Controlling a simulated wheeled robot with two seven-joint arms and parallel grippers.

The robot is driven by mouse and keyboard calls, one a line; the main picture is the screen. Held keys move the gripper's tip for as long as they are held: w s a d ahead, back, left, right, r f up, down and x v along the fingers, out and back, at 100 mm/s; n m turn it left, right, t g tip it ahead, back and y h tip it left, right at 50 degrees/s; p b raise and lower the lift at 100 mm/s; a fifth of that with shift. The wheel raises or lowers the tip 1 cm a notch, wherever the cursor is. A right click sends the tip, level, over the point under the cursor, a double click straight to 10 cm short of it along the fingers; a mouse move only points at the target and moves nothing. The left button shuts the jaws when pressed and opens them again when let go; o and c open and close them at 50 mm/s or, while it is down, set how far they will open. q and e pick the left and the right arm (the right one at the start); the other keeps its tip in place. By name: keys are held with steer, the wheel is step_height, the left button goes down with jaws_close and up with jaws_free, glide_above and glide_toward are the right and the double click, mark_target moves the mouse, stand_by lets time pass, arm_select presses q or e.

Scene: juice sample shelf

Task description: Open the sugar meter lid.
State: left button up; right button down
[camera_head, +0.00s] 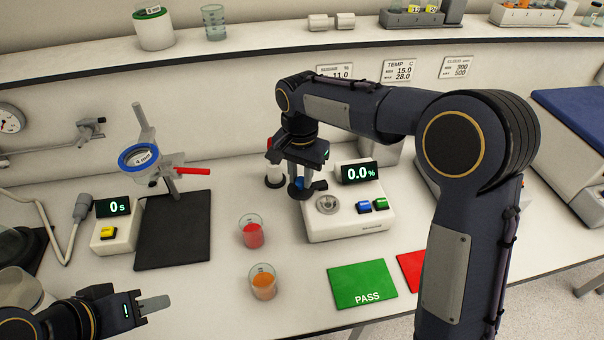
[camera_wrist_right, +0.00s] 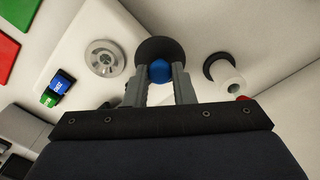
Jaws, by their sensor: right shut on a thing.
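The sugar meter (camera_head: 350,222) is a white box with a 0.0% display, right of the middle in the head view. Its round metal sample well (camera_head: 327,204) is uncovered; the well also shows in the wrist view (camera_wrist_right: 104,58). The lid (camera_wrist_right: 153,45) is a dark disc with a blue knob (camera_wrist_right: 160,71). My right gripper (camera_wrist_right: 160,77) is shut on this knob, with a finger on each side. The lid is beside the well, not over it. In the head view my right gripper (camera_head: 301,184) partly hides the lid. My left gripper (camera_head: 150,305) is low at the left, away from the meter.
A cup of red juice (camera_head: 251,233) and a cup of orange juice (camera_head: 263,285) stand left of the meter. A green PASS mat (camera_head: 362,283) lies in front. A white-topped container with a dark base (camera_head: 274,177) stands close behind my right gripper.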

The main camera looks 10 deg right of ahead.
mark_target(301, 179)
steer(key=shift+w, duration=0.15)
stand_by(0.4)
steer(key=c, duration=1.2)
jaws_free()
steer(key=shift+r, duration=0.15)
step_height(301, 179, up, 8)
steer(key=shift+f, duration=0.25)
steer(key=shift+r, duration=0.1)
